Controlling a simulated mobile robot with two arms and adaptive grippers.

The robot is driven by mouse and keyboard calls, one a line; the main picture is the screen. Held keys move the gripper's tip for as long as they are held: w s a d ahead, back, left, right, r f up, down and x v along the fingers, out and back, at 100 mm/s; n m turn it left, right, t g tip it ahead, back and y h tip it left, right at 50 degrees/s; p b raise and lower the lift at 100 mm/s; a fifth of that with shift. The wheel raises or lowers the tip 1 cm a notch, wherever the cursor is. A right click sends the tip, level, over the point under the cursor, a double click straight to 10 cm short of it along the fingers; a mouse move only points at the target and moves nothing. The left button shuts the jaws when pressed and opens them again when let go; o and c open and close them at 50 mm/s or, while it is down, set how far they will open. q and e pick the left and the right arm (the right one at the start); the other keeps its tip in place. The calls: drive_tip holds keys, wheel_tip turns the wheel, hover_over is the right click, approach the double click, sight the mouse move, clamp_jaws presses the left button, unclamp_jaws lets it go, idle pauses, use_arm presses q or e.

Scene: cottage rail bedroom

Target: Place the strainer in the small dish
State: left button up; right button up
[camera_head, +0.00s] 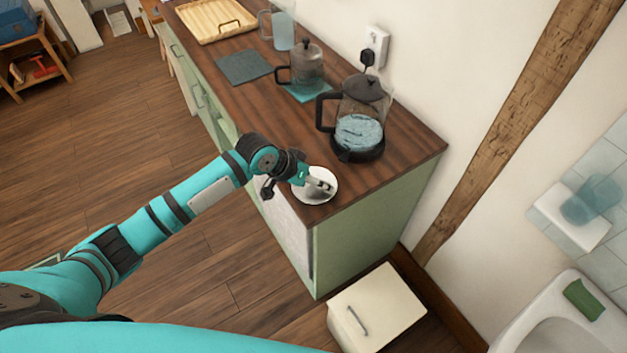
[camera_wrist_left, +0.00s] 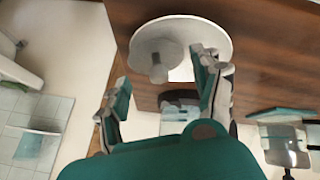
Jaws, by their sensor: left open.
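The small white dish (camera_head: 313,197) sits on the wooden countertop near its front right corner. It also shows at the top of the left wrist view (camera_wrist_left: 215,38). A pale grey piece that looks like the strainer (camera_wrist_left: 157,55) is at the dish, overlapping its near side in that view; whether it touches the dish is unclear. In the head view it is mostly hidden by the hand. My left gripper (camera_head: 306,182) is just over the dish.
A glass kettle (camera_head: 359,132) on a dark base stands close behind the dish. A French press (camera_head: 307,66), a grey mat (camera_head: 244,67), a pitcher (camera_head: 283,29) and a wooden tray (camera_head: 213,20) are farther back. The counter's front and right edges are near the dish.

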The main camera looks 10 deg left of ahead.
use_arm(q)
drive_tip(key=shift+r, duration=0.1)
drive_tip(key=shift+r, duration=0.3)
drive_tip(key=b+v, duration=0.1)
drive_tip(key=v, duration=1.1)
drive_tip(key=shift+r, duration=0.15)
